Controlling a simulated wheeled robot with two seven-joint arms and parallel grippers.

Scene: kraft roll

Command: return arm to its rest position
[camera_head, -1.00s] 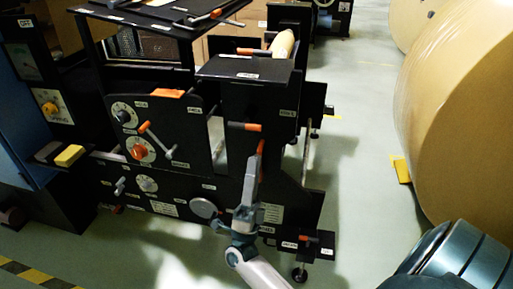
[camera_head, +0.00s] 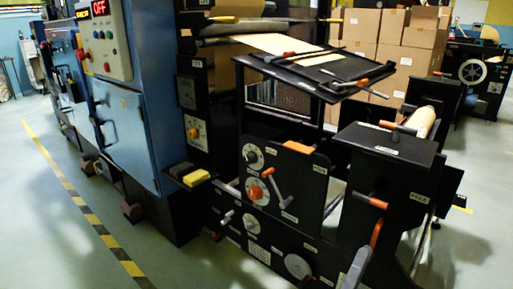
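Most of my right arm is below the picture. My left gripper and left arm are not in view.
A blue cabinet (camera_head: 122,125) with a red "OFF" display stands at left. A black-and-yellow floor stripe (camera_head: 95,220) runs beside it over clear floor. A black tray (camera_head: 320,72) tops the machine. Cardboard boxes (camera_head: 390,40) stand behind.

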